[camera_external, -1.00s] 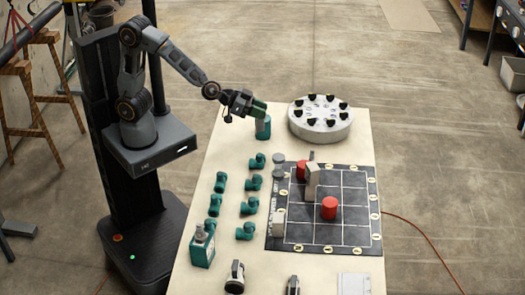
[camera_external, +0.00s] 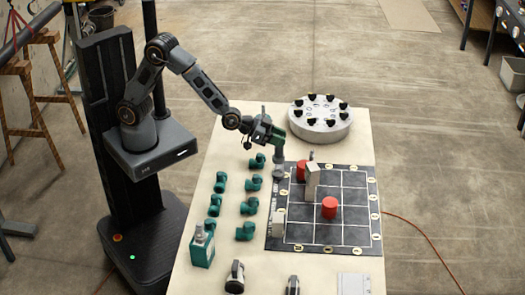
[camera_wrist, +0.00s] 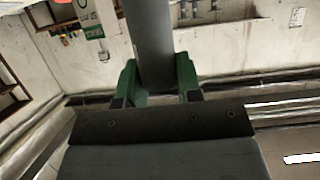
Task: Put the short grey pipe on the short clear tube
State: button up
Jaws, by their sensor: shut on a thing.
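My gripper (camera_external: 278,148) is down at the near left of the white disc, above the left edge of the dark grid mat. It is shut on the short grey pipe (camera_external: 279,172), which stands at the mat's far left corner. In the wrist view the pipe (camera_wrist: 149,45) is a dark grey cylinder between my two green fingers (camera_wrist: 160,85). I cannot make out the short clear tube for certain in either view.
The grid mat (camera_external: 354,233) holds two red cylinders (camera_external: 329,207) and beige blocks (camera_external: 312,183). Several teal elbow fittings (camera_external: 245,231) stand left of it. The white disc (camera_external: 320,135) with black knobs is at the back. A teal box (camera_external: 202,250) stands at the near left.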

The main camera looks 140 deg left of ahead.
jog(key=shift+f, duration=0.15)
jog(key=o, duration=0.4)
jog(key=shift+f, duration=0.1)
jog(key=o, duration=0.5)
